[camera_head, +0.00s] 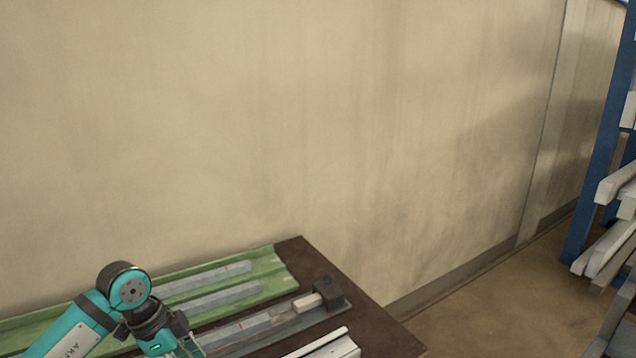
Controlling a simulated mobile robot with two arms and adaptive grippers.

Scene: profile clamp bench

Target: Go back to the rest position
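My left arm comes in from the lower left, teal with black joints. The base of my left gripper (172,346) shows at the bottom edge, over the bench. Its fingertips are cut off or too small to make out, so I cannot tell whether it is open or shut, or whether it holds anything. My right gripper is not in view.
A dark brown bench (384,336) carries a green tray (268,262) with grey profiles (215,302). Beside it are a rail with a dark clamp block (328,294) and a pale profile (325,346). A wall stands behind; a blue rack (597,150) is at right.

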